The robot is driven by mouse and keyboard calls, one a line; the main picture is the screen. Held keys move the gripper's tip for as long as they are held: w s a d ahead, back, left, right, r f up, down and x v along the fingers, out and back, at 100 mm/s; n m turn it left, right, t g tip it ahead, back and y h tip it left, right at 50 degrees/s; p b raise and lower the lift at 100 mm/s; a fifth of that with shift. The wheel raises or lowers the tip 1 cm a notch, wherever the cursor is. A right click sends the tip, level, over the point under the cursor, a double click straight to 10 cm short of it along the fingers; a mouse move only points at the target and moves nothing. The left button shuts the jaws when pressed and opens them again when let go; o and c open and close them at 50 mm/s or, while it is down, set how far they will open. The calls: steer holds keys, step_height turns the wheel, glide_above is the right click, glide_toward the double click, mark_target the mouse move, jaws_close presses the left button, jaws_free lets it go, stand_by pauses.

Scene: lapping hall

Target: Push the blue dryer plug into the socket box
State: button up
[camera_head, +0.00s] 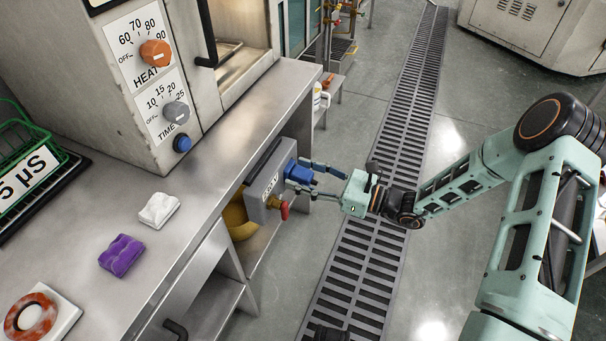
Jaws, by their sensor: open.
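The blue plug (301,172) sits at the front face of the grey socket box (262,187), which is fixed under the edge of the steel counter. From this view I cannot tell how deep the plug is in the socket. My gripper (303,179) is open, with its two fingers reaching left toward the plug, one on the far side and one on the near side. I cannot tell whether the fingers touch it. A red knob or handle (284,210) sticks out of the box below the plug.
The steel counter (205,192) holds a dryer cabinet (125,75) with heat and time dials, a white block (159,210), a purple block (121,255) and a red ring (30,316). A yellow object (238,220) is behind the box. The floor beside the drain grate (405,120) is clear.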

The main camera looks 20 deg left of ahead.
steer(key=d, duration=1.2)
steer(key=shift+s, duration=0.45)
